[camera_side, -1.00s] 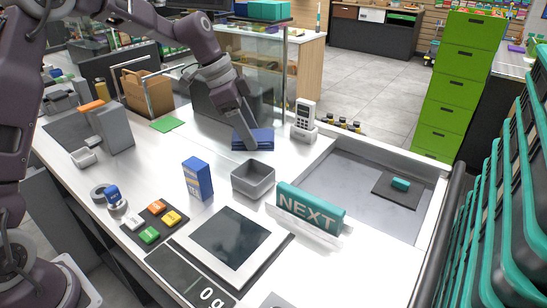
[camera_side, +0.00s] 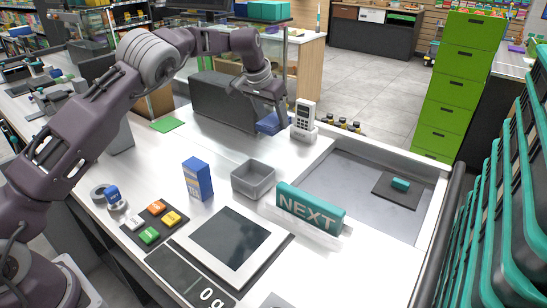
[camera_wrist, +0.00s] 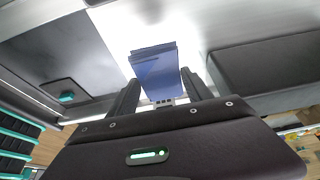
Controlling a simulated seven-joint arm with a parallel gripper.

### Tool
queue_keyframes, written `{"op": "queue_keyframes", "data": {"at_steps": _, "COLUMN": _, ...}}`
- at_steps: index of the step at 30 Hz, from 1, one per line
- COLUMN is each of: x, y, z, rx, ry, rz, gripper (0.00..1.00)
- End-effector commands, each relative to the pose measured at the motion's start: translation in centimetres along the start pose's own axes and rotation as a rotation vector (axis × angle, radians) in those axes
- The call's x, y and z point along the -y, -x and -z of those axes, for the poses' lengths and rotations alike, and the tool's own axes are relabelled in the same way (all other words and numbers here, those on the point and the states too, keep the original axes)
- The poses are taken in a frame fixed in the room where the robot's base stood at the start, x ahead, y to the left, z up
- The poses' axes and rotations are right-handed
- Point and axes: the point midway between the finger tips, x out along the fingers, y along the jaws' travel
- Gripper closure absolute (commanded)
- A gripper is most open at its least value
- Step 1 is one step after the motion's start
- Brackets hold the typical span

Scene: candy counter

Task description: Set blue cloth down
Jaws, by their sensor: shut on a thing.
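The blue cloth (camera_side: 268,124) is a small folded bundle toward the back of the white counter (camera_side: 225,150). My gripper (camera_side: 277,112) is over it, and one finger hides part of it in the side view. In the wrist view, the blue cloth (camera_wrist: 154,70) sits between my gripper's two dark fingers (camera_wrist: 158,97), which are shut on it. The side view does not clearly show whether its underside touches the counter.
A white card terminal (camera_side: 304,122) stands just right of the cloth. A dark grey block (camera_side: 218,100) is to its left. A grey bin (camera_side: 253,182), a blue box (camera_side: 197,178) and a NEXT sign (camera_side: 310,208) stand nearer. A green sheet (camera_side: 167,124) lies at left.

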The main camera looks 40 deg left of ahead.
Motion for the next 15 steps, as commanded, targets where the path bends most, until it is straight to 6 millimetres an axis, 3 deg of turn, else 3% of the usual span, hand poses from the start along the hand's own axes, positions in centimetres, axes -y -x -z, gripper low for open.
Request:
{"op": "queue_keyframes", "data": {"at_steps": 6, "x": 0.0, "y": -4.5, "z": -1.9, "rx": 0.003, "ry": 0.000, "rz": 0.000, "gripper": 0.83}}
{"op": "queue_keyframes", "data": {"at_steps": 15, "x": 0.0, "y": -8.8, "z": -3.7, "rx": 0.001, "ry": -0.001, "rz": -0.001, "gripper": 0.83}}
